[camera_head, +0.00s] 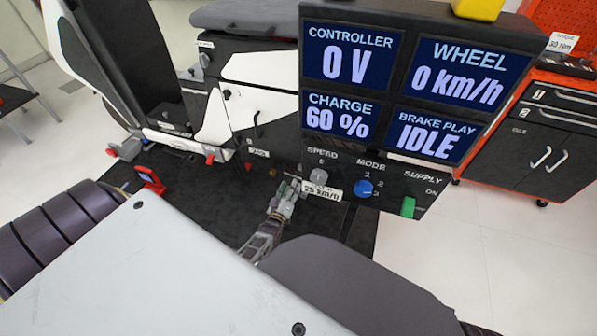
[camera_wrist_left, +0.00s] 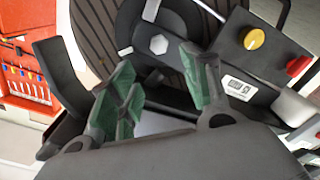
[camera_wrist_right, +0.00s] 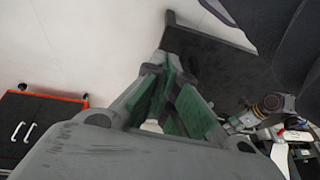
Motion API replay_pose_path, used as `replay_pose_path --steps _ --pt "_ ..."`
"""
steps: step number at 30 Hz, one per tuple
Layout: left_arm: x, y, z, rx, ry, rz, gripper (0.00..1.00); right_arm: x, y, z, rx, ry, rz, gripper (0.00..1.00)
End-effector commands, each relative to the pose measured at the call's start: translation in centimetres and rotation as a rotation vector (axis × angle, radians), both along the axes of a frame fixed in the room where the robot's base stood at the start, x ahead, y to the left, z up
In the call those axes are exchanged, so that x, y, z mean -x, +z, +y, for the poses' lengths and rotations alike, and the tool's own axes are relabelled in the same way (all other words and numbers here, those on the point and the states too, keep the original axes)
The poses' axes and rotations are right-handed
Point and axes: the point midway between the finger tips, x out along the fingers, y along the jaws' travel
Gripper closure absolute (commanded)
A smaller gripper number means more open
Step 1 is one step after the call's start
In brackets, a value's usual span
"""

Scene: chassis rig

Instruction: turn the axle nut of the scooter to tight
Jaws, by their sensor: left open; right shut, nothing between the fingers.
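In the head view my left gripper (camera_head: 288,190) is small, close to the lower edge of the display panel, and the nut cannot be made out. My right gripper (camera_wrist_right: 172,82) is shut and empty, above the floor and away from the scooter.
A dark box with a yellow knob (camera_wrist_left: 254,39) and a red knob (camera_wrist_left: 299,66) stands right of the nut. The display panel (camera_head: 398,80) blocks much of the head view. A dark flat platform (camera_wrist_right: 208,55) lies beyond my right gripper. Pale floor (camera_head: 520,250) is clear at right.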

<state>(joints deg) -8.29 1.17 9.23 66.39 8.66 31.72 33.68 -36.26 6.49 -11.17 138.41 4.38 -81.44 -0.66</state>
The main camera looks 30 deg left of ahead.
Motion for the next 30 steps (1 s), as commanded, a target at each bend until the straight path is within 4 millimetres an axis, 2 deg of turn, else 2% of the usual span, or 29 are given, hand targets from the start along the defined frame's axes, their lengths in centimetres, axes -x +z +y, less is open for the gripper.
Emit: replay_pose_path --steps 18,30 --pt "-6.3 -0.1 1.5 -0.001 0.0 -0.001 0.52 -0.3 -5.8 1.5 -0.071 -0.006 -0.057 1.0" --pt "-9.6 -0.1 2.3 0.0 0.0 -0.001 0.52 -0.9 -8.2 2.3 -0.117 -0.022 -0.105 1.0"
